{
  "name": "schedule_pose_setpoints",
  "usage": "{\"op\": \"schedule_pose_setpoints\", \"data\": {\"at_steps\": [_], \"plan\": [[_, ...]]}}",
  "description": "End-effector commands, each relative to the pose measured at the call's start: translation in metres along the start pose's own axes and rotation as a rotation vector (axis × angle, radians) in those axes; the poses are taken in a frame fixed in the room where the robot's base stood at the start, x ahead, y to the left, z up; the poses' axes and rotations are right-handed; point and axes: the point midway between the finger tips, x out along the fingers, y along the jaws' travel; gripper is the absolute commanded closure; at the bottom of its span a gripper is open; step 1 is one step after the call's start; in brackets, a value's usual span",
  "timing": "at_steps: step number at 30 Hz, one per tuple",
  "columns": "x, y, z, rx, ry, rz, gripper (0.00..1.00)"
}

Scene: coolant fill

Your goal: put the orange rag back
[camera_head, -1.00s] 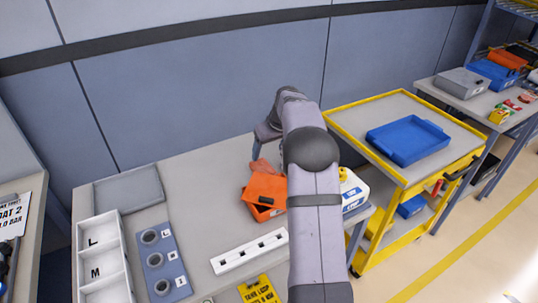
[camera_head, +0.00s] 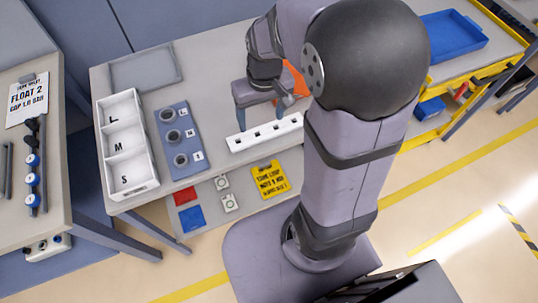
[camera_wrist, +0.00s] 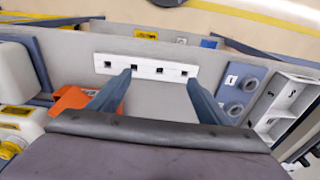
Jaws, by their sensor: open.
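An orange object (camera_head: 295,78) shows in part behind my arm in the head view. It also shows at the left in the wrist view (camera_wrist: 72,98), partly behind a finger. I cannot tell whether this is the orange rag or a bin. No separate rag is clearly visible now. My gripper (camera_head: 262,108) is open and empty over the workbench, fingers pointing down, just behind a white strip with square holes (camera_head: 265,132). In the wrist view, the space between my fingertips (camera_wrist: 160,78) is empty, with the strip beyond them.
A white tray marked L, M, S (camera_head: 126,143) and a blue block with round sockets (camera_head: 180,140) stand left on the bench. A flat grey tray (camera_head: 146,67) lies behind them. A yellow card (camera_head: 270,180) lies near the front. A blue tray (camera_head: 452,38) sits on the yellow cart.

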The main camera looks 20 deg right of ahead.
Motion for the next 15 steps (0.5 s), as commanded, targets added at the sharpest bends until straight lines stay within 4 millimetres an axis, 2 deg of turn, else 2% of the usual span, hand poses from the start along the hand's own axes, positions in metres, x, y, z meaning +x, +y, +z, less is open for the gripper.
{"op": "schedule_pose_setpoints", "data": {"at_steps": [1,3,6,10,15], "plan": [[0.002,-0.008,0.024,-0.007,-0.016,0.004,0.29],[0.006,-0.014,0.050,-0.009,-0.038,0.011,0.29],[0.011,-0.019,0.079,-0.010,-0.061,0.018,0.29],[0.015,-0.022,0.100,-0.011,-0.078,0.024,0.29],[0.016,-0.023,0.106,-0.010,-0.084,0.026,0.29]]}}
